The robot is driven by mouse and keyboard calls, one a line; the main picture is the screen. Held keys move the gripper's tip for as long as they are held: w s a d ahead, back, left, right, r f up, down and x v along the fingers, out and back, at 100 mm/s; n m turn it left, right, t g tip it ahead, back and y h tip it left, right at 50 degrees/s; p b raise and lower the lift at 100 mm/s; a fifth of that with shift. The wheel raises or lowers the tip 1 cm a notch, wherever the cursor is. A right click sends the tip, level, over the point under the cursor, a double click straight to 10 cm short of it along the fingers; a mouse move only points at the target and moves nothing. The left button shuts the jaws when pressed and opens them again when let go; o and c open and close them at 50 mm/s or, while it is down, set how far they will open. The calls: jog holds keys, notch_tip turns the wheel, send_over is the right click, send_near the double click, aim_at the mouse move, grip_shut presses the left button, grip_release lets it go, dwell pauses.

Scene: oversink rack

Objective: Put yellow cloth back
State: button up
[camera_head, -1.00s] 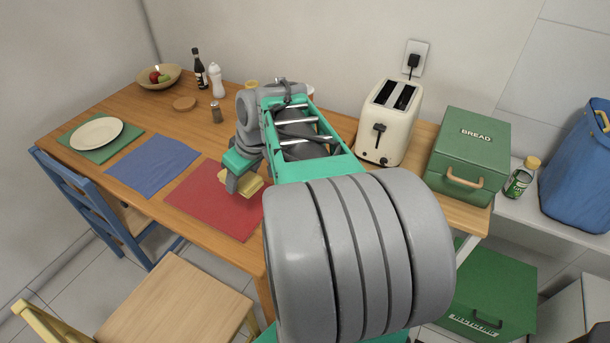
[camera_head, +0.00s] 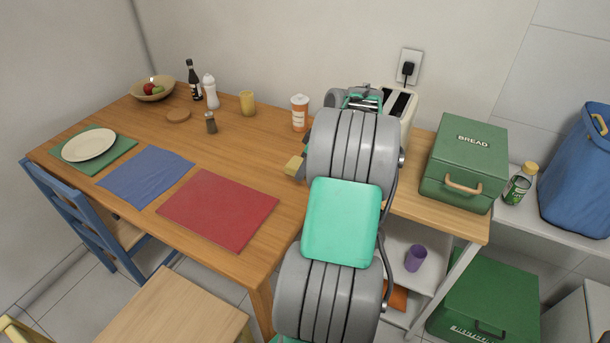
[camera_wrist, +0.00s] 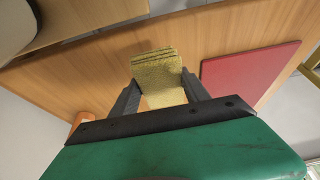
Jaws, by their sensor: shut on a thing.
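The yellow cloth (camera_wrist: 160,80) is a small folded stack held between the two dark fingers of my gripper (camera_wrist: 155,95) in the wrist view. My gripper is shut on it, above the wooden table. In the head view only a corner of the cloth (camera_head: 294,166) shows at the left of my arm, right of the red placemat. My arm hides most of my gripper there.
The red placemat (camera_head: 219,209), blue placemat (camera_head: 147,175) and plate (camera_head: 89,145) lie on the table (camera_head: 250,150). An orange-labelled bottle (camera_head: 300,113) stands near the arm. The toaster (camera_head: 405,103) is partly hidden behind it. The green bread box (camera_head: 465,165) stands further right.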

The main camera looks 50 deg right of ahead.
jog(key=shift+w+d+f, duration=0.2)
jog(key=shift+w+f, duration=0.15)
jog(key=shift+f, duration=0.1)
jog(key=shift+w+d+f, duration=0.2)
jog(key=shift+w+f, duration=0.1)
jog(key=shift+f, duration=0.15)
notch_tip(320, 180, down, 3)
jog(key=shift+w+d+f, duration=0.1)
jog(key=shift+w+f, duration=0.05)
jog(key=shift+f, duration=0.05)
jog(key=shift+f, duration=0.1)
